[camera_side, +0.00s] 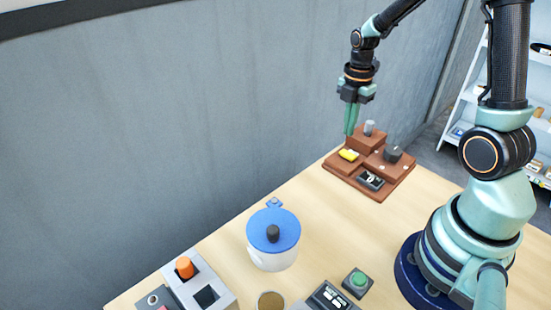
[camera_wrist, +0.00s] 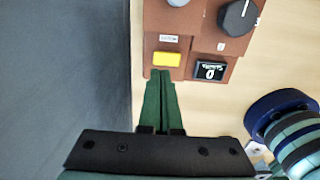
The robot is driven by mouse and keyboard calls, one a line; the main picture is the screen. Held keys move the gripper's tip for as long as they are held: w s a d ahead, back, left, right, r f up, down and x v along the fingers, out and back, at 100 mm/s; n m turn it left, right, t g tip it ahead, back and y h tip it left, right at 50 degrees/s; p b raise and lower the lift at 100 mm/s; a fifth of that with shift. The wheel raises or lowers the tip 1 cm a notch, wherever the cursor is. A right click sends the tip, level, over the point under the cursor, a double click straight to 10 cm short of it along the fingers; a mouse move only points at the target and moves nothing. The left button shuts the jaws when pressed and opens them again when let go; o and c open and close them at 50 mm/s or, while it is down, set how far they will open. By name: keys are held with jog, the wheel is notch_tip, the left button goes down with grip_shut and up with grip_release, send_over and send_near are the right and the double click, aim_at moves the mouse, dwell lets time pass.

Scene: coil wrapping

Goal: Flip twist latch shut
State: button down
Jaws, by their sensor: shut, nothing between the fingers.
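A brown stepped board (camera_side: 347,184) stands at the far end of the table. It carries a yellow block (camera_side: 348,155), a grey upright peg (camera_side: 369,128), a black knob (camera_side: 393,154) and a small black panel with white markings (camera_side: 371,180). In the wrist view the knob (camera_wrist: 238,17) shows a white line, and the yellow block (camera_wrist: 166,59) lies just beyond my fingertips. I cannot tell which part is the twist latch. My gripper (camera_side: 350,132) is shut and empty, pointing down near the board's back left side; any contact is unclear.
A white pot with a blue lid (camera_side: 273,229) stands mid-table. Nearer are a grey box with an orange peg (camera_side: 185,267), a green button (camera_side: 358,280) and a black panel device (camera_side: 330,297). A grey wall (camera_side: 150,130) runs along the table's left edge.

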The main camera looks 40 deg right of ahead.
aim_at(345, 152)
jog(key=shift+f, duration=2.75)
jog(key=shift+w+f, duration=0.1)
jog(key=shift+f, duration=0.1)
jog(key=shift+s, duration=0.2)
jog(key=shift+s+r, duration=0.25)
jog(key=shift+s, duration=0.35)
notch_tip(345, 152, up, 14)
jog(key=w, duration=0.2)
jog(key=shift+w, duration=0.35)
jog(key=shift+a+f, duration=0.1)
